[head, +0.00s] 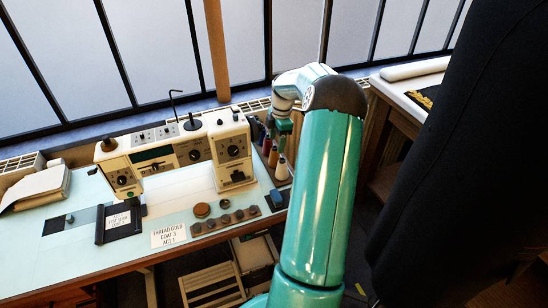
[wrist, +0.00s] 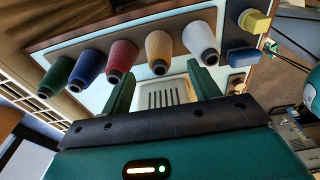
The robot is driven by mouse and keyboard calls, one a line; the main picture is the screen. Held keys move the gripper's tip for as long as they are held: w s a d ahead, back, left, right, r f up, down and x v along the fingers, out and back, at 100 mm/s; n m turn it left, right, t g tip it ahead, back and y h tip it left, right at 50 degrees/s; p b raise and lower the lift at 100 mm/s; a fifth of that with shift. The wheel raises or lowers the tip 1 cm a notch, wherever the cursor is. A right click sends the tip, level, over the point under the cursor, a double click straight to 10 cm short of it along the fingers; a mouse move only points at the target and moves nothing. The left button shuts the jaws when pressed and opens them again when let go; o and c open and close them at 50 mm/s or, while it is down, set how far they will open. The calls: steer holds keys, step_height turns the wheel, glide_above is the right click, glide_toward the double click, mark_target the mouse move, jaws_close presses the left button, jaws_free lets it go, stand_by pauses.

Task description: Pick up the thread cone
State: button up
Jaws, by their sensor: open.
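Several thread cones stand in a row in the wrist view: green (wrist: 55,75), blue (wrist: 86,67), red (wrist: 122,55), gold (wrist: 159,50) and white (wrist: 200,40). In the head view the white cone (head: 282,170) and the gold cone (head: 273,157) show at the right end of the sewing table. My gripper (wrist: 160,78) is open, with nothing between its fingers. The gold cone appears in line with the gap between the fingertips, and looks beyond them. In the head view my gripper (head: 284,126) is above the row, partly hidden by my arm.
A cream sewing machine (head: 180,150) stands left of the cones. A card (head: 168,236) reads "THREAD GOLD COAT 3 ACT 1". Small round pieces (head: 225,218) lie in front of the machine. A dark garment (head: 460,150) hangs close on the right.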

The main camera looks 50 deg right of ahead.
mark_target(275, 147)
steer(key=f, duration=0.5)
steer(key=shift+w+a+f, duration=0.25)
steer(key=shift+a+f, duration=0.1)
steer(key=shift+a, duration=0.05)
steer(key=c, duration=1.1)
